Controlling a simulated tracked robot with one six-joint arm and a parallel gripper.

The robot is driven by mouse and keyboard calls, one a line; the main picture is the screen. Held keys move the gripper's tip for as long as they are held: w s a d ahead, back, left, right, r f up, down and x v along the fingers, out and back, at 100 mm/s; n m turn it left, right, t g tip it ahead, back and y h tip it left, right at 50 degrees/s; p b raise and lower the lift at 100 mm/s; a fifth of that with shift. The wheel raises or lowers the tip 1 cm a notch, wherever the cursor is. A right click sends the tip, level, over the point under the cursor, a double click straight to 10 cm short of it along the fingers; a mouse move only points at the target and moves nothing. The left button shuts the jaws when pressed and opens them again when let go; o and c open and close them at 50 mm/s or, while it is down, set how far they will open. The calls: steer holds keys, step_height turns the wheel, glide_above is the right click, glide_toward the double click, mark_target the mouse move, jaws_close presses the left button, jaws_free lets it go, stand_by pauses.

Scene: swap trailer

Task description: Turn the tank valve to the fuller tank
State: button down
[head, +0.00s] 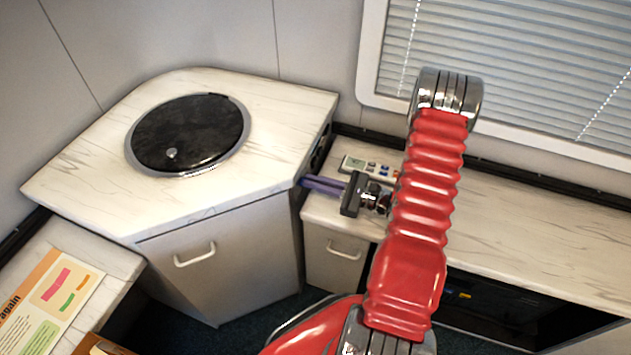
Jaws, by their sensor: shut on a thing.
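My gripper (306,183) reaches left from the end of my red arm. Its purple fingers are together, with their tips at the right side of the corner cabinet (215,245), just below the counter's edge. The fingers are shut on the tank valve, which sits at that side and is mostly hidden by the cabinet's corner and the fingers. Which way the valve points cannot be seen. A dark round part (318,155) shows on the cabinet's right side above the fingers; I cannot tell what it is. No tank level can be read here.
A small panel with a display (354,163) and buttons lies behind my gripper on the right counter (540,225). A black round lid (188,132) is set in the corner counter. A printed sheet (50,300) lies at the lower left. Blinds (520,60) cover the window.

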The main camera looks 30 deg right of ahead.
steer(key=n, duration=0.4)
steer(key=shift+s+a+f, duration=0.15)
steer(key=shift+a, duration=0.05)
steer(key=n, duration=0.5)
steer(key=shift+s+a+f, duration=0.2)
steer(key=shift+a+f, duration=0.05)
steer(key=c, duration=1.9)
jaws_free()
steer(key=shift+o, duration=0.2)
steer(key=shift+s, duration=0.1)
steer(key=v, duration=1.3)
steer(key=shift+s+d+f, duration=0.1)
steer(key=shift+s+d, duration=0.1)
